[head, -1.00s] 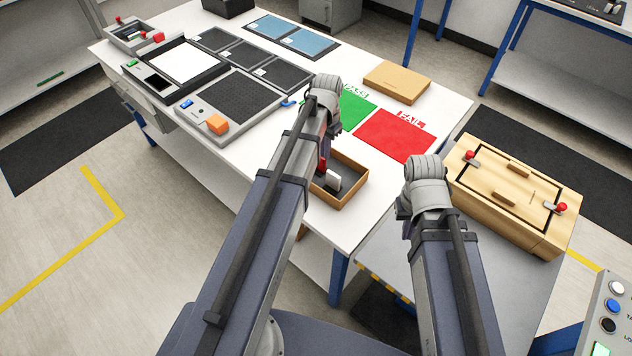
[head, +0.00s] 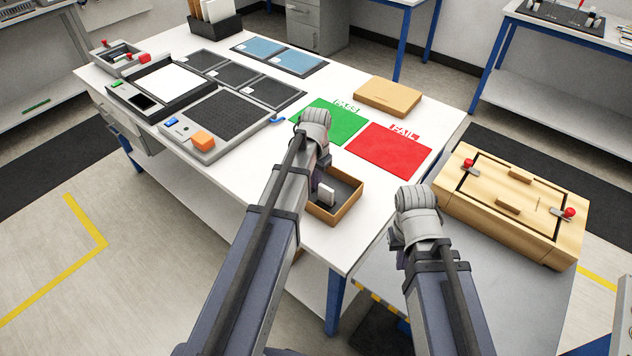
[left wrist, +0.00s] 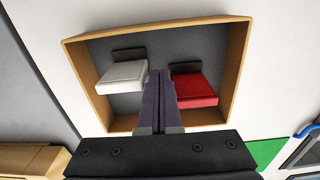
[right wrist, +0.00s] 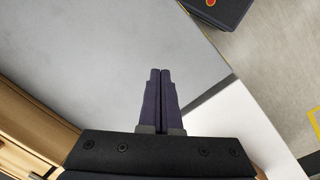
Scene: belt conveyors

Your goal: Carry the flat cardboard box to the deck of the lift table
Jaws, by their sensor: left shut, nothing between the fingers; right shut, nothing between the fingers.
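The flat cardboard box (head: 388,96) lies on the white table, behind the red FAIL mat, with nothing touching it. The lift table's grey deck (head: 505,288) is at the lower right, with a striped edge; it also fills much of the right wrist view (right wrist: 95,50). My left gripper (left wrist: 160,73) is shut and empty over a small open wooden tray (left wrist: 88,75). My right gripper (right wrist: 160,73) is shut and empty above the deck. In the head view, my arms mostly hide both grippers' fingers. Both grippers are apart from the cardboard box.
A wooden case (head: 512,205) with red-knobbed clamps occupies the deck's far part. The tray holds a white piece (left wrist: 122,75) and a red piece (left wrist: 194,90). The green mat (head: 332,120) and red mat (head: 388,150) lie before the box. Devices crowd the table's left.

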